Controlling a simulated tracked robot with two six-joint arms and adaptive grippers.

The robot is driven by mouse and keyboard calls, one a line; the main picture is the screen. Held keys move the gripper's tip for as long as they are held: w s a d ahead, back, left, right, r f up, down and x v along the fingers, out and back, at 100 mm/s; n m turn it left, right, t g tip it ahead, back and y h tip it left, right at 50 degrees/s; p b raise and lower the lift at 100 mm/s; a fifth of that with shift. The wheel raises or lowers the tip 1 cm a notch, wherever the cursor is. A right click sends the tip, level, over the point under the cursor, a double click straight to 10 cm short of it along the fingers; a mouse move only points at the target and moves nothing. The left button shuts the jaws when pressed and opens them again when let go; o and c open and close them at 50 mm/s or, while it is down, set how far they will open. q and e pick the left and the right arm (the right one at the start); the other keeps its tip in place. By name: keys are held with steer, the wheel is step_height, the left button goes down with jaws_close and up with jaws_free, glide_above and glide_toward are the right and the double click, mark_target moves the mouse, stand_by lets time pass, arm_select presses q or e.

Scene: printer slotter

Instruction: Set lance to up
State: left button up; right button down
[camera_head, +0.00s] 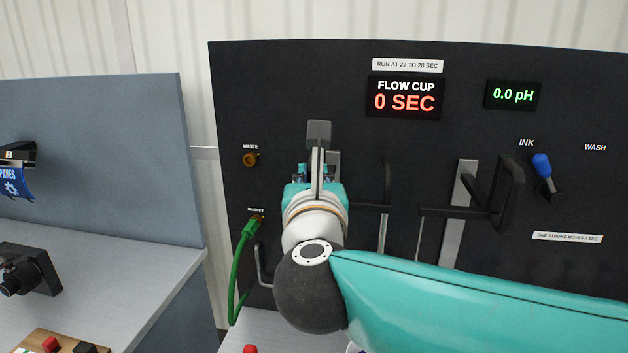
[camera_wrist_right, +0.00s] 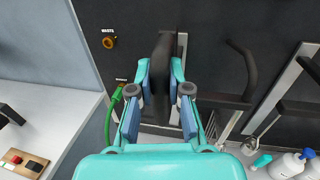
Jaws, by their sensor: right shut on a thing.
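A black upright handle (camera_wrist_right: 163,50), which appears to be the lance handle, stands in front of a grey vertical rail on the black panel. My right gripper (camera_wrist_right: 162,75) is shut on this handle, with one finger on each side. In the head view the right gripper (camera_head: 317,175) and its wrist hide the handle's lower part and much of its rail. No lance label is readable. My left gripper is in neither view.
Two more black handles, a middle one (camera_head: 386,186) and a right one (camera_head: 508,192), stand to the right by grey rails. A green hose (camera_head: 240,262) hangs at the bucket port, below the brown waste port (camera_head: 250,159). A blue-tipped ink lever (camera_head: 542,166) is far right. White bottles (camera_wrist_right: 287,166) stand below.

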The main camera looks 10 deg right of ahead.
steer(key=c, duration=1.1)
jaws_free()
steer(key=shift+r, duration=0.35)
steer(key=shift+f, duration=0.1)
steer(key=s+a, duration=0.2)
steer(key=s, duration=0.9)
steer(key=shift+s+a, duration=0.2)
steer(key=shift+s, duration=0.2)
steer(key=shift+f, duration=0.15)
